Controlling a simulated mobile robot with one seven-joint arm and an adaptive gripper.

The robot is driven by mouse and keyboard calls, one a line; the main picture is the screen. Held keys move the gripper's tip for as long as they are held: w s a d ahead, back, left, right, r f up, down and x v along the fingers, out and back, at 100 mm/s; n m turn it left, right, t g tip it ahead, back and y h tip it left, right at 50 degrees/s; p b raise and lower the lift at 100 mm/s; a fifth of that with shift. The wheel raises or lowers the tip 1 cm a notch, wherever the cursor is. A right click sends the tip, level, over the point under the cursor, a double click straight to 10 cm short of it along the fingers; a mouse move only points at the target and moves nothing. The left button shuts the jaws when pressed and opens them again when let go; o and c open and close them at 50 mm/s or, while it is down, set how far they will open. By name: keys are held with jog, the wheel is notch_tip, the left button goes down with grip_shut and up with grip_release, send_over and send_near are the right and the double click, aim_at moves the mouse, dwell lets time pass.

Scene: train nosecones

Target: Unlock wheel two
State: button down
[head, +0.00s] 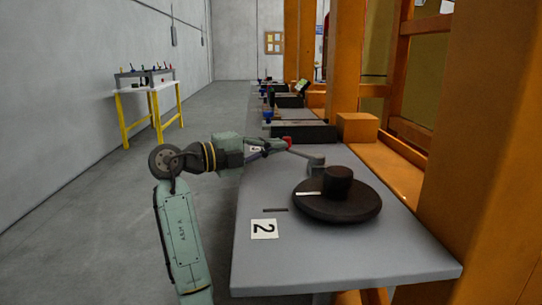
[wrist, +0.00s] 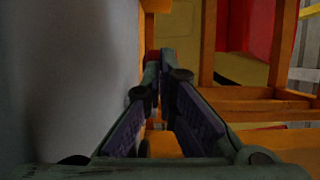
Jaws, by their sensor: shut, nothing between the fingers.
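Wheel two is a dark round disc (head: 337,207) with a raised hub, lying flat on the grey table in the head view. A white card marked 2 (head: 264,229) lies to its left. A grey lever (head: 303,154) runs left from a short post (head: 316,162) behind the wheel. A small red piece (head: 287,142) shows near its left end. My gripper (head: 281,144) is beside this end; whether they touch is unclear. In the wrist view my gripper (wrist: 161,62) has its fingertips together with nothing between them. A bit of red (wrist: 152,54) shows by the tips.
The grey table (head: 330,262) runs away from me, with dark blocks and other fixtures (head: 303,131) farther back. Orange posts and beams (head: 490,150) stand close along its right side. A yellow-legged bench (head: 150,105) stands at the left wall. The floor between is clear.

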jog(key=shift+w+d, duration=0.2)
jog(key=shift+w, duration=0.2)
jog(key=shift+s+b, duration=0.1)
jog(key=shift+b, duration=0.2)
dwell(0.3)
